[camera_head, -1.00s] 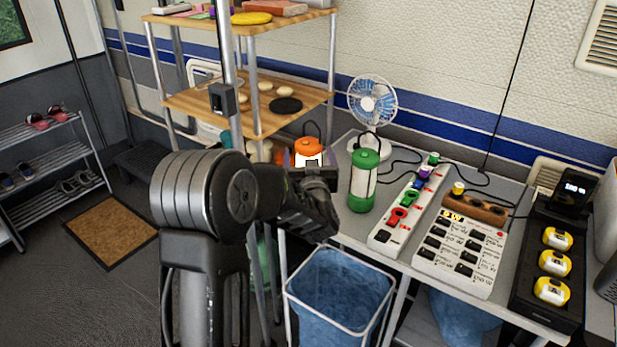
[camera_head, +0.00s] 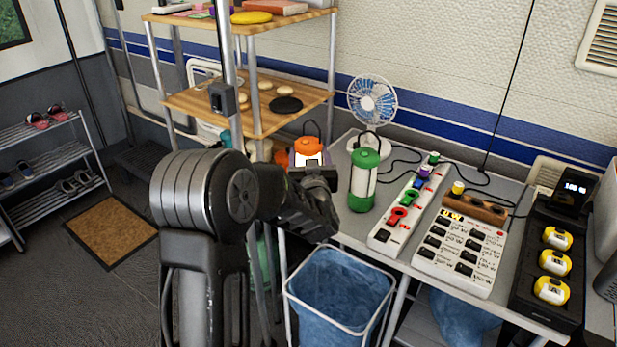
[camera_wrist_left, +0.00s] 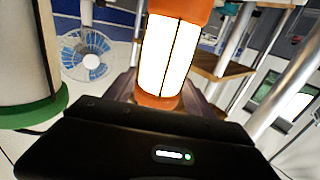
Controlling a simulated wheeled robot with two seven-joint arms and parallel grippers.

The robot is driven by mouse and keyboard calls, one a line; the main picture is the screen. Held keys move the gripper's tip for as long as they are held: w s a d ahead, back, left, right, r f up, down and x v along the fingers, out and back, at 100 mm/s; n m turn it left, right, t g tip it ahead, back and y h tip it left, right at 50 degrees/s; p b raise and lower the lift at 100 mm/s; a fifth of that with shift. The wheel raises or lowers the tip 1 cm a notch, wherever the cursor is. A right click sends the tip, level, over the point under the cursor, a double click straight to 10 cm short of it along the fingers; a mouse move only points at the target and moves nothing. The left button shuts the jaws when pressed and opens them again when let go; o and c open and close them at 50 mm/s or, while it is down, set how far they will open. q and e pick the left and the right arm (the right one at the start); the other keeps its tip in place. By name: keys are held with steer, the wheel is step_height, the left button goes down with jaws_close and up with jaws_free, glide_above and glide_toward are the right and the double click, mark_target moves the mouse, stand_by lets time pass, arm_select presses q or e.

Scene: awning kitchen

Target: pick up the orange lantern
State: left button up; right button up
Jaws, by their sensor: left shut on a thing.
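The orange lantern (camera_head: 309,147) is at the far left end of the table, with its orange top and lit white body showing above my left gripper in the head view. In the left wrist view the lantern (camera_wrist_left: 167,58) stands between the fingers, lit white with orange ends. My left gripper (camera_head: 313,166) is shut on the lantern; its fingertips are largely hidden behind the wrist. The green lantern (camera_head: 363,182) stands just to the right, and it shows close at the left of the wrist view (camera_wrist_left: 25,60). My right gripper is not in view.
A white fan (camera_head: 372,103) stands behind the green lantern. A power strip (camera_head: 384,237) and a socket panel (camera_head: 460,250) lie to the right. A wooden shelf (camera_head: 205,104) rises behind the arm. A blue-lined bin (camera_head: 335,295) stands in front of the table.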

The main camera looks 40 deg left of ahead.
arm_select(q)
jaws_close()
steer(key=shift+r, duration=0.15)
stand_by(0.4)
step_height(320, 180, up, 10)
steer(key=shift+f+p, duration=0.1)
steer(key=shift+p, duration=0.55)
